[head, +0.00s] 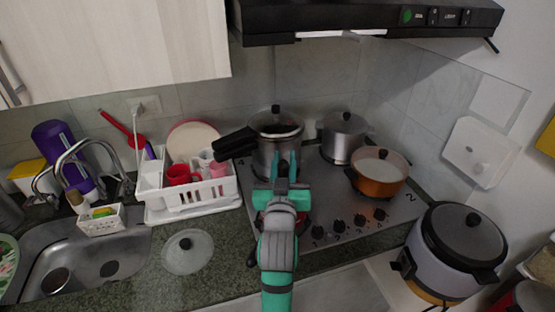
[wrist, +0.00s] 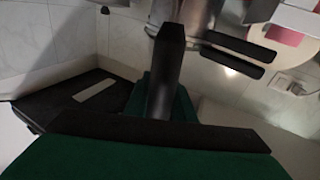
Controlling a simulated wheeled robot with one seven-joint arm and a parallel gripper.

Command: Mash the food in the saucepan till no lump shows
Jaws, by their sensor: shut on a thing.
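My gripper (head: 285,170) is in front of the steel pressure cooker at the left of the stove. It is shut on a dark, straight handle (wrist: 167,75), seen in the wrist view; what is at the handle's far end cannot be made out. In the head view my arm hides most of the front left of the stove. A small dark red patch (head: 303,222) shows beside my arm there, perhaps part of a saucepan. A black piece (head: 251,256) sticks out to the left of my arm. No food or lumps can be seen.
The pressure cooker (head: 266,160) has long black handles (head: 234,144) pointing left. A lidded steel pot (head: 341,150) and an orange pot (head: 379,186) stand on the stove (head: 400,215). A dish rack (head: 215,190) and glass lid (head: 188,262) are left. The hood (head: 370,18) hangs above.

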